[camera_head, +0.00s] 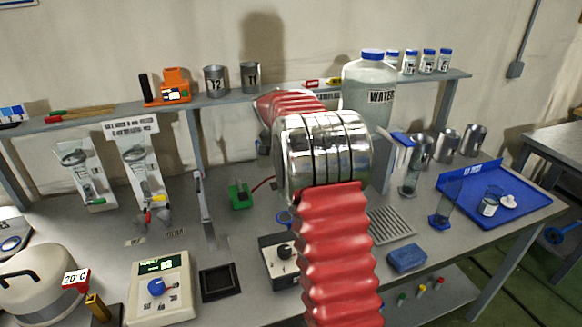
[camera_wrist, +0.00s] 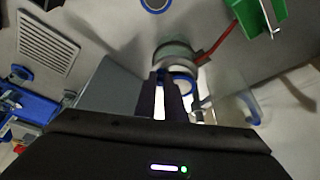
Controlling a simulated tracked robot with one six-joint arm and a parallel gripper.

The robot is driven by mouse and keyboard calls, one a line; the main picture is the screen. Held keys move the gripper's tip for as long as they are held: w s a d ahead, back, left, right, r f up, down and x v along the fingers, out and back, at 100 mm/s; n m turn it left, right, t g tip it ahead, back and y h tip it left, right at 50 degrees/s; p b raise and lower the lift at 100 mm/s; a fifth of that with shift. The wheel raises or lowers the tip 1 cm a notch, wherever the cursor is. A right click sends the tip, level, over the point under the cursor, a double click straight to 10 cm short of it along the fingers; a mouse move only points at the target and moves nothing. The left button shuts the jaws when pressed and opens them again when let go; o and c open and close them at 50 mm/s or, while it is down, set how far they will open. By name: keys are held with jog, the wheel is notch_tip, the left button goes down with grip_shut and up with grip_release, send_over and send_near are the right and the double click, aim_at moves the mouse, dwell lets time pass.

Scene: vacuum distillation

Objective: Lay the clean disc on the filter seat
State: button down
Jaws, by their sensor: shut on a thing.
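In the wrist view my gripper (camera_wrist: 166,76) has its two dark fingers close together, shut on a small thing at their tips. I take it to be the clean disc, but its outline is hardly visible. Just beyond the tips is a round grey-green vessel top (camera_wrist: 176,52) with a red hose joined to it; this looks like the filter seat. I cannot tell whether the held thing touches it. In the head view my own arm hides the gripper, the disc and the seat.
A green device (camera_head: 240,195) with the red hose stands left of my arm. A water bottle (camera_head: 369,82) stands behind. A grey rack (camera_head: 391,225), a blue block (camera_head: 406,258) and a blue tray (camera_head: 525,207) lie to the right. A black square tray (camera_head: 220,281) lies at front left.

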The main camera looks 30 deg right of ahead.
jog(key=shift+f, duration=0.1)
jog(key=c, duration=1.8)
grip_release()
jog(key=shift+c, duration=0.2)
jog(key=v, duration=1.2)
jog(key=shift+a, duration=0.15)
